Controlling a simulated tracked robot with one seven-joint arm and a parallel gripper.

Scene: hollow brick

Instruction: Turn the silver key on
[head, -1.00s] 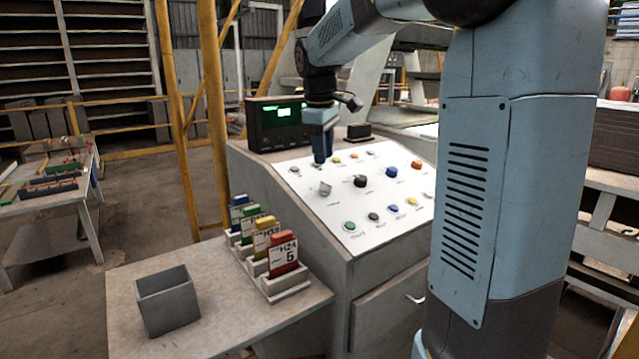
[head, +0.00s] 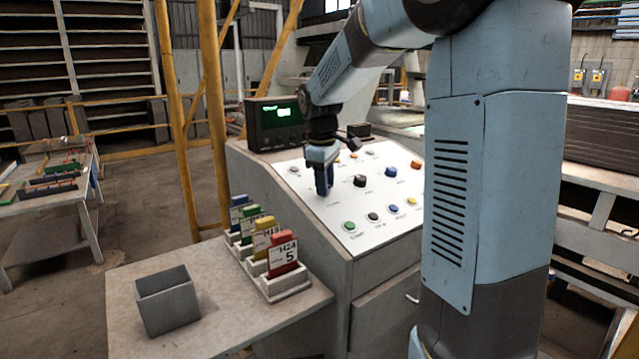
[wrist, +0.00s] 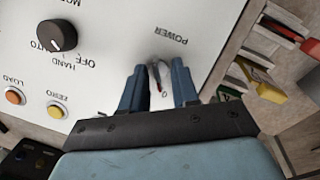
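The silver key (wrist: 156,76) is at the POWER label of the white control panel (wrist: 105,60). In the wrist view it stands between the two blue fingers of my gripper (wrist: 158,66), with a gap on either side, so the gripper looks open around it. In the head view my gripper (head: 323,190) is low over the left part of the panel and hides the key. Contact between the fingers and the panel cannot be told.
The black mode knob (head: 360,181) is close to the right of my gripper. A blue button (head: 391,172) and a green button (head: 349,225) are also on the panel. Coloured tags (head: 283,250) stand in holders at the left, near a grey bin (head: 167,300).

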